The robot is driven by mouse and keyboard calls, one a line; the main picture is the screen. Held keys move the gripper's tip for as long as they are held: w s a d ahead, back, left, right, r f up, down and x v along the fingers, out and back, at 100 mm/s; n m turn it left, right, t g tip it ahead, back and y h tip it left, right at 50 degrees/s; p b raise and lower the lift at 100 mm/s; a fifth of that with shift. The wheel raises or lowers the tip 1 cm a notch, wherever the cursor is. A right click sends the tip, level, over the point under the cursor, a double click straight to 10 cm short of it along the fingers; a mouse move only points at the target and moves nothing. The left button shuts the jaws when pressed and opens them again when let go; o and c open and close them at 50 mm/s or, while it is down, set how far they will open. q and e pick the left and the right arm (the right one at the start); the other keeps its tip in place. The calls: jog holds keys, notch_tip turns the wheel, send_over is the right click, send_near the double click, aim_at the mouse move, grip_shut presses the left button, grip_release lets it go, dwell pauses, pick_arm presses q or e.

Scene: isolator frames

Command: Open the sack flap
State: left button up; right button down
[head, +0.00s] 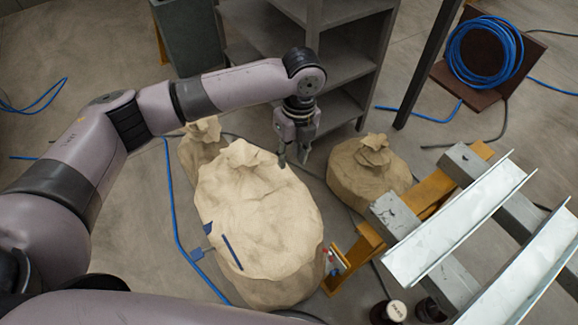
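A large tan sack (262,215) stands on the floor in the middle of the head view. Its pale, broad upper face looks like the flap (255,195) and lies over the sack. A dark blue strip (232,252) and small blue tabs (197,254) show near its front left edge. My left gripper (293,158) points down, with its fingers apart and nothing between them. It is near the sack's far right edge; whether it touches the sack cannot be told. My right gripper is not in view.
Smaller tied sacks stand behind left (203,140) and at right (368,172). A grey shelf (345,65) stands behind the gripper. Metal channels (460,220) on an orange frame (428,192) fill the right side. A blue hose (178,220) runs along the floor left of the sack.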

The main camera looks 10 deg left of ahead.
pick_arm(q)
jog(key=f, duration=0.6)
jog(key=shift+s+a+p, duration=0.15)
jog(key=shift+s+p, duration=0.1)
jog(key=shift+p, duration=0.05)
jog(key=shift+c, duration=0.2)
grip_shut()
dwell(0.4)
jog(key=c, duration=0.6)
grip_release()
jog(key=shift+c, duration=0.2)
jog(key=o, duration=0.7)
jog(key=shift+r, duration=0.15)
jog(key=r, duration=0.8)
jog(key=w+d+r, duration=0.1)
jog(key=r, duration=0.2)
jog(key=shift+r, duration=0.4)
